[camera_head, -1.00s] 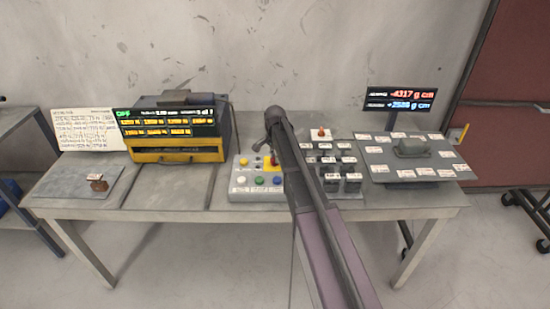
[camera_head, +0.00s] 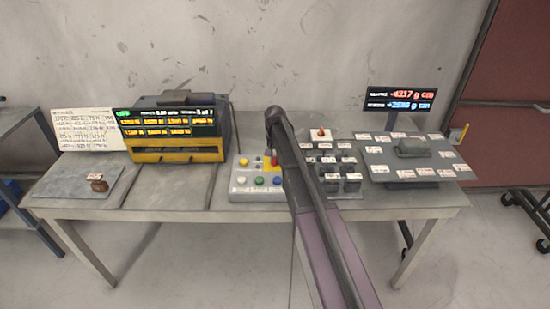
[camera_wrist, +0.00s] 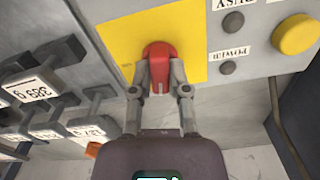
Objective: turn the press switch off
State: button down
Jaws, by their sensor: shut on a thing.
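The press switch is a red handle (camera_wrist: 158,50) on a yellow plate (camera_wrist: 115,38) of the grey control box. My gripper (camera_wrist: 160,76) is shut on the red handle, with one finger on each side of it, in the wrist view. In the head view the control box (camera_head: 243,192) stands mid-table, and a bit of the red handle (camera_head: 275,160) shows beside my arm. My arm hides my gripper's fingers there.
The box has a yellow button (camera_wrist: 296,34) and small dark lamps labelled POWER and BUSY. Dark labelled weights (camera_wrist: 55,70) stand close beside it. A press with a lit screen (camera_head: 165,122) stands left on the table; a plate with labels (camera_head: 420,165) is at right.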

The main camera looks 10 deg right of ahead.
jog(key=shift+n, duration=1.2)
jog(key=c, duration=0.6)
grip_release()
jog(key=shift+m, duration=0.3)
